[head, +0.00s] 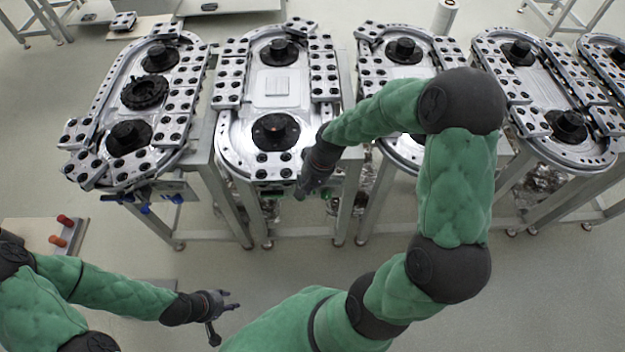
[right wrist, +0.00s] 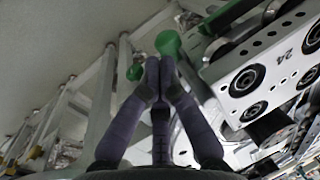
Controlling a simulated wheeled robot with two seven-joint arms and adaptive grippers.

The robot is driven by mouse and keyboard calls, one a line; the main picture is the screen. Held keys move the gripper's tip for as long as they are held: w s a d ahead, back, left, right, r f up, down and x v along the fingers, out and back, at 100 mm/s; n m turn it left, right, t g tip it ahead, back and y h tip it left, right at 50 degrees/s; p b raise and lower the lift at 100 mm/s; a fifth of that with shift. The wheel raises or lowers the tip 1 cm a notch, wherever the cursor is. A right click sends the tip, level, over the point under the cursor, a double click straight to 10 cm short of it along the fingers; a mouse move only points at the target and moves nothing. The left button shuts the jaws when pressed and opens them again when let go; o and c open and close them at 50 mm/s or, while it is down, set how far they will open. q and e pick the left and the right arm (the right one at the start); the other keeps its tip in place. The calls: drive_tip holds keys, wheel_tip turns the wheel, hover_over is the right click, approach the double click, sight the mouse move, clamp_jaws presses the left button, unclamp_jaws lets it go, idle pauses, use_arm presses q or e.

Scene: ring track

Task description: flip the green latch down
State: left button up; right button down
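In the right wrist view, a green rounded latch end (right wrist: 168,43) shows just beyond the fingertips of my right gripper (right wrist: 160,64). A second, smaller green knob (right wrist: 135,72) is to the left of the fingertips. In the head view, my right gripper (head: 303,192) is at the front edge of the second ring track from the left, and the latch is too small to make out there. My left gripper (head: 226,313) is open and empty over the floor.
The second ring track (head: 222,150) stands on a metal frame, with similar tracks on both sides. A plate marked 24 (right wrist: 285,50) is right of the fingers in the wrist view. A board with red and orange knobs (head: 70,238) is at left.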

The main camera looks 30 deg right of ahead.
use_arm(q)
drive_tip(key=shift+f, duration=0.3)
use_arm(e)
drive_tip(key=shift+x, duration=0.95)
drive_tip(key=shift+f, duration=0.1)
use_arm(q)
wheel_tip(320, 180, down, 4)
drive_tip(key=b, duration=0.4)
drive_tip(key=shift+s, duration=0.1)
use_arm(e)
wheel_tip(320, 180, down, 7)
use_arm(q)
drive_tip(key=shift+r, duration=0.1)
use_arm(e)
drive_tip(key=shift+s, duration=0.1)
